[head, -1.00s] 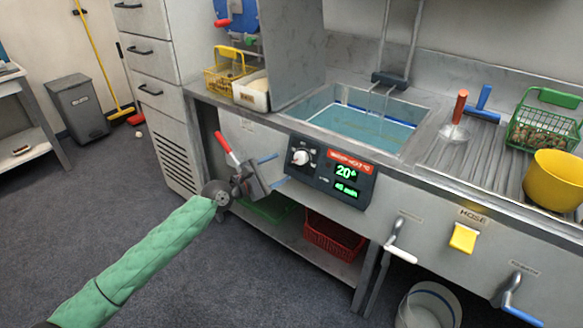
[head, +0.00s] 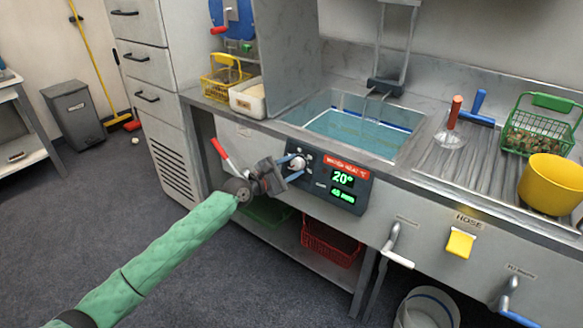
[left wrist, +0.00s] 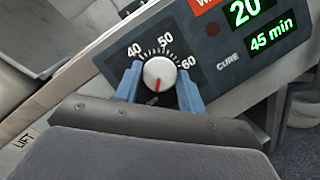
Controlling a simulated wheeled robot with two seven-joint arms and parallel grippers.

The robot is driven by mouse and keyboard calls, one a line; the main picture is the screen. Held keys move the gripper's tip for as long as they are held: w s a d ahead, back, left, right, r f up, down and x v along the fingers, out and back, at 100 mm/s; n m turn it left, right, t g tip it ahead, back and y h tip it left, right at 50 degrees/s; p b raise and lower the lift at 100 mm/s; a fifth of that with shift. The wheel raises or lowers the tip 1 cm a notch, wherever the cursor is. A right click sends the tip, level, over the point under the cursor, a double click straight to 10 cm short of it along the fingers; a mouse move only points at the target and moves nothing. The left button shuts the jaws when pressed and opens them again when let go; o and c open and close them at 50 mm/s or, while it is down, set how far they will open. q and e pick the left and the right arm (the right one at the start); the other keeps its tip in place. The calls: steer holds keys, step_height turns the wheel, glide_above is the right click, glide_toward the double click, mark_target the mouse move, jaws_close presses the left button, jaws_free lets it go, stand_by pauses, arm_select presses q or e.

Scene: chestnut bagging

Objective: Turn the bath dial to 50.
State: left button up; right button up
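The bath dial (head: 297,161) is a round white knob on the dark control panel (head: 349,200) at the front of the sink unit. In the left wrist view the dial (left wrist: 159,73) has a red pointer aimed down, away from the 40, 50 and 60 marks along its upper side. The panel display (head: 343,178) reads 20° in green. My left gripper (head: 291,166) is at the dial; its blue fingers (left wrist: 160,82) stand apart, one on each side of the knob. Whether they touch it is hard to tell. My right gripper is not in view.
A water-filled sink (head: 358,126) lies above the panel. A lever with a red handle (head: 219,148) stands just left of my gripper. A red basket (head: 330,245) sits on the shelf below.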

arm_select(q)
steer(key=c, duration=0.5)
